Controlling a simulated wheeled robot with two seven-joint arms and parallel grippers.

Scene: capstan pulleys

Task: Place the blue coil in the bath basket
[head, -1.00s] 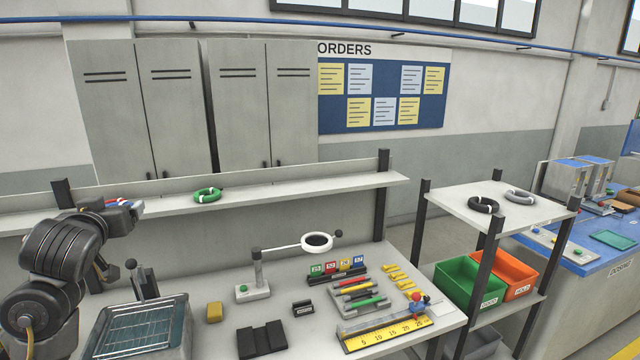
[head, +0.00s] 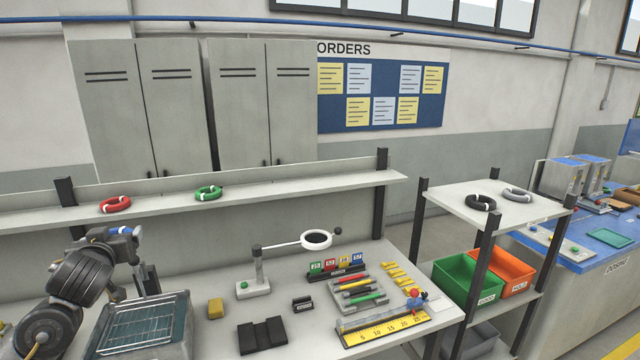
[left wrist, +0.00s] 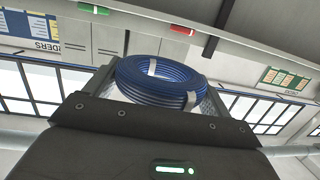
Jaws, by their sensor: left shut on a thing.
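The blue coil (left wrist: 168,82), with white ties, fills the space between the fingers of my left gripper (left wrist: 160,88) in the left wrist view. In the head view my left gripper (head: 128,235) is at the left, above the bench and below the shelf, shut on the coil; only a small blue part of the coil (head: 119,231) shows there. The bath basket (head: 143,322) is a wire basket in a grey bath with teal inside, at the lower left. My gripper is above and behind it, apart from it. My right gripper is out of view.
A red coil (head: 115,204) and a green coil (head: 208,192) lie on the shelf (head: 300,185). A dark post (head: 152,279) stands behind the bath.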

